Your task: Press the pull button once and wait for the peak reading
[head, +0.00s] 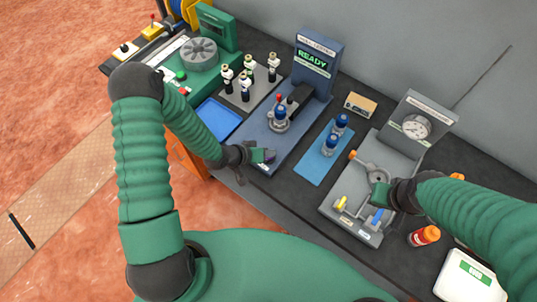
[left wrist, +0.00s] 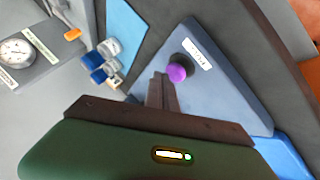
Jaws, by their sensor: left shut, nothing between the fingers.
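The pull button is a round purple knob (left wrist: 177,72) beside a white label on the blue-grey base of the tester (left wrist: 215,100), in the left wrist view. In the head view only a bit of the purple button (head: 271,156) shows beside the gripper. My left gripper (head: 262,155) is shut and empty at the front of the tester base. In the left wrist view its fingertips (left wrist: 161,78) are right next to the button; I cannot tell whether they touch it. The tester's display (head: 312,62) reads READY in green. My right gripper (head: 381,194) is over the grey gauge fixture, its fingers partly hidden.
A blue-capped vial (head: 280,112) stands in the tester's holder. Two more blue-capped vials stand on a blue mat (head: 314,166) to the right. The grey fixture has a dial gauge (head: 416,126). Several dark vials and a blue tray (head: 219,119) are at left.

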